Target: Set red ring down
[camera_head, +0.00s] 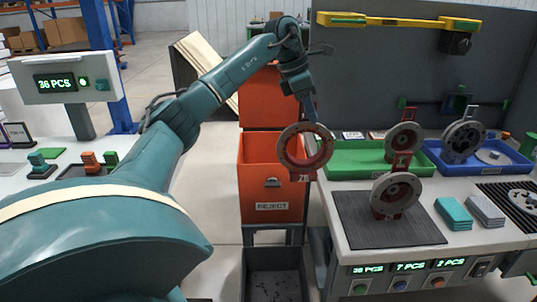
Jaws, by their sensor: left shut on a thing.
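The red ring (283,149), with a grey outer rim, hangs upright in the head view. My left gripper (314,128) is shut on its upper right edge. The ring is in front of the orange reject bin (270,208) and near the left end of the green tray (345,158); I cannot tell whether it touches anything. A similar ring (378,199) stands on the dark ribbed mat (356,229), and another (389,147) stands at the green tray. My right gripper does not show.
A grey wheel-like part (460,140) is at the blue tray (512,166). Teal and grey blocks (454,213) lie right of the mat. A yellow bar (395,20) hangs above. The front of the mat is clear.

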